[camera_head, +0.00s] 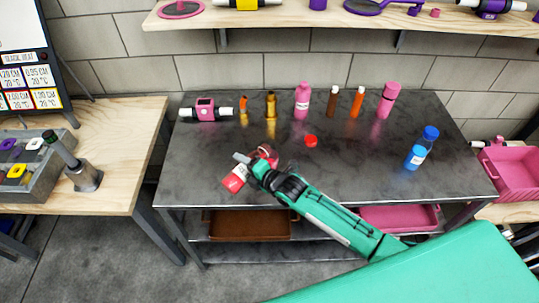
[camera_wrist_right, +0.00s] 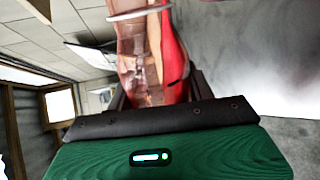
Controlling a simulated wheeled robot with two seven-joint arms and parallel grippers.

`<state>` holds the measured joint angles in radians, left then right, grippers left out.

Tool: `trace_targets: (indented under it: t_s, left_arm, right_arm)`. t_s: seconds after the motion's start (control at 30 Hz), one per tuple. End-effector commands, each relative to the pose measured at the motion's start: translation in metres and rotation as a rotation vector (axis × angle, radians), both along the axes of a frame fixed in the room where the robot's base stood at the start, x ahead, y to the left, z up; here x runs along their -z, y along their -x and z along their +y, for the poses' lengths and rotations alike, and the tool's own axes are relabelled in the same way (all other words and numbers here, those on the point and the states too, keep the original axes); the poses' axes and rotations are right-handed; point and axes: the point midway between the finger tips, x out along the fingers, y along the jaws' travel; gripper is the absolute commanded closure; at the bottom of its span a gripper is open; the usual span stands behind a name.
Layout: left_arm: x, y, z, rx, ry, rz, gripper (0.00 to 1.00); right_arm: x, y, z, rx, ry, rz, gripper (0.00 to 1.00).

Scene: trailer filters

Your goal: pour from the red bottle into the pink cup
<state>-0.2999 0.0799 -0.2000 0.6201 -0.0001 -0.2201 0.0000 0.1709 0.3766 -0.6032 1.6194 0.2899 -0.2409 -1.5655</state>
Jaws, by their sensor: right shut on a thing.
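My right gripper (camera_head: 252,166) reaches over the dark table from the lower right and is shut on the red bottle (camera_head: 235,179). The bottle is tilted above the table's front left part, and its white label shows at the lower left. In the right wrist view the bottle (camera_wrist_right: 150,65) is see-through, with red along its right side. A pinkish-red part (camera_head: 266,151) shows just behind the gripper; I cannot tell whether it belongs to the bottle or a cup. I cannot clearly make out the pink cup. A red cap (camera_head: 311,140) lies on the table. My left gripper is not in view.
Along the dark table's (camera_head: 350,175) back stand a pink-and-white device (camera_head: 206,110), a pink bottle (camera_head: 302,102), a pink tumbler (camera_head: 388,100) and several small bottles. A blue-capped bottle (camera_head: 421,149) stands at the right. The table's middle right is clear. A shelf (camera_head: 340,20) hangs above.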

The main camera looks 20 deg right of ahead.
Motion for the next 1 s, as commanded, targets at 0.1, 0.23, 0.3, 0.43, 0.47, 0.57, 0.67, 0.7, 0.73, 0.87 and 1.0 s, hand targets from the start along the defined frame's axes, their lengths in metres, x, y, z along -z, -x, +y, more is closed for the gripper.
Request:
trace_targets:
  t_s: [0.1,0.23,0.3,0.43,0.47,0.57,0.67,0.7,0.73,0.87,1.0]
  left_arm:
    - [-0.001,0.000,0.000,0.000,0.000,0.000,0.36]
    - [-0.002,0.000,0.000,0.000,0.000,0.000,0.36]
    - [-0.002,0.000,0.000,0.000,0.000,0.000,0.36]
    - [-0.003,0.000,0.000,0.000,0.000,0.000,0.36]
    - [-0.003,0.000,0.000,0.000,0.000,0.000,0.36]
    - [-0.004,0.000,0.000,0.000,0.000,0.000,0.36]
    - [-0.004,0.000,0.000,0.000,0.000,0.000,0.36]
    - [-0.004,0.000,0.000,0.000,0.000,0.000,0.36]
    - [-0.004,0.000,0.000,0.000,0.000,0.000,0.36]
    - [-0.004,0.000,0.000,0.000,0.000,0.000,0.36]
    - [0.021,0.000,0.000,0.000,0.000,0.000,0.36]
  right_arm:
    - [-0.002,0.000,0.000,0.000,-0.006,0.003,0.78]
    - [-0.002,0.000,0.000,-0.001,-0.012,0.007,0.78]
    - [-0.003,0.000,0.000,-0.001,-0.015,0.009,0.78]
    - [-0.004,0.000,0.000,0.000,-0.022,0.013,0.78]
    - [-0.004,0.000,0.000,-0.001,-0.025,0.014,0.78]
    - [-0.005,0.000,0.000,0.000,-0.031,0.018,0.78]
    - [-0.005,0.000,0.000,0.000,-0.036,0.021,0.78]
    - [-0.006,0.000,0.000,-0.001,-0.038,0.023,0.78]
    - [-0.006,-0.001,0.000,0.000,-0.039,0.023,0.78]
    - [-0.005,0.000,0.000,0.000,-0.043,0.025,0.78]
    - [0.023,0.004,0.006,0.001,0.101,-0.067,0.78]
